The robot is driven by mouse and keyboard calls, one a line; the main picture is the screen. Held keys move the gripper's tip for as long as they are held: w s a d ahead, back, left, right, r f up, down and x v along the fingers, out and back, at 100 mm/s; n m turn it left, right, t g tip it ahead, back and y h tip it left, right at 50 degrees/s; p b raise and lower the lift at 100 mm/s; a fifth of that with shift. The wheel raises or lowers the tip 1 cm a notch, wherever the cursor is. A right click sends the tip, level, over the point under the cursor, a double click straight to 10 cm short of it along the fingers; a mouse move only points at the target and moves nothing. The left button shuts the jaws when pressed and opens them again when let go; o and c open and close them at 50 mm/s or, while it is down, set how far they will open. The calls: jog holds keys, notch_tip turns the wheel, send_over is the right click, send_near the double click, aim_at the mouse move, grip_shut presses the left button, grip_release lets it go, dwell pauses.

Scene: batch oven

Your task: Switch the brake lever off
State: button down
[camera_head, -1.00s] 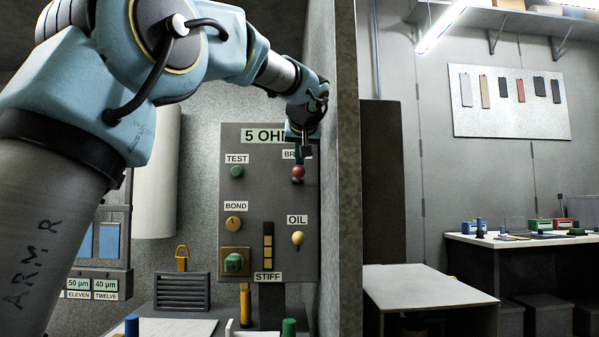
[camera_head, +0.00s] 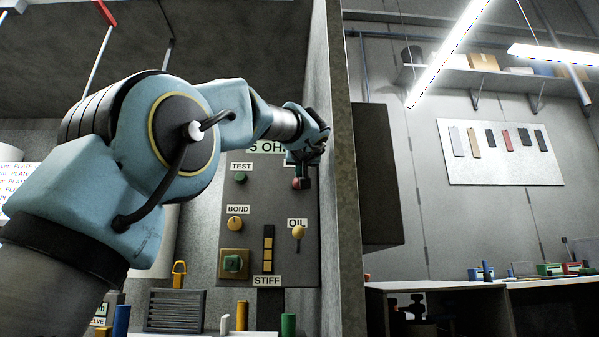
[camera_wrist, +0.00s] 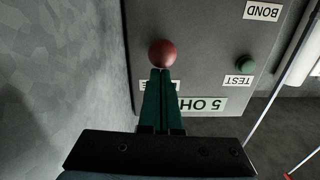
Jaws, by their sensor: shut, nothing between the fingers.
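The brake lever's red ball knob (camera_head: 297,183) is at the upper right of the grey control panel (camera_head: 264,208), by the dividing wall. In the head view my gripper covers its label and part of the knob. The wrist view is upside down and shows the red knob (camera_wrist: 162,53) just beyond my green fingertips (camera_wrist: 161,72). My gripper (camera_head: 305,184) is shut and empty, its tips at the knob. I cannot tell whether they touch it. The lever's stem is hidden.
The dividing wall (camera_head: 346,170) stands close on the right. Coloured posts (camera_head: 288,323) rise below the panel.

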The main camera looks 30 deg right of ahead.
aim_at(298, 185)
notch_tip(298, 185, down, 3)
jog(key=t+b, duration=0.1)
jog(key=b, duration=0.5)
jog(key=shift+w+r+t+h, duration=0.1)
jog(key=shift+t+h, duration=0.2)
jog(key=shift+f+b, duration=0.25)
jog(key=shift+b, duration=0.55)
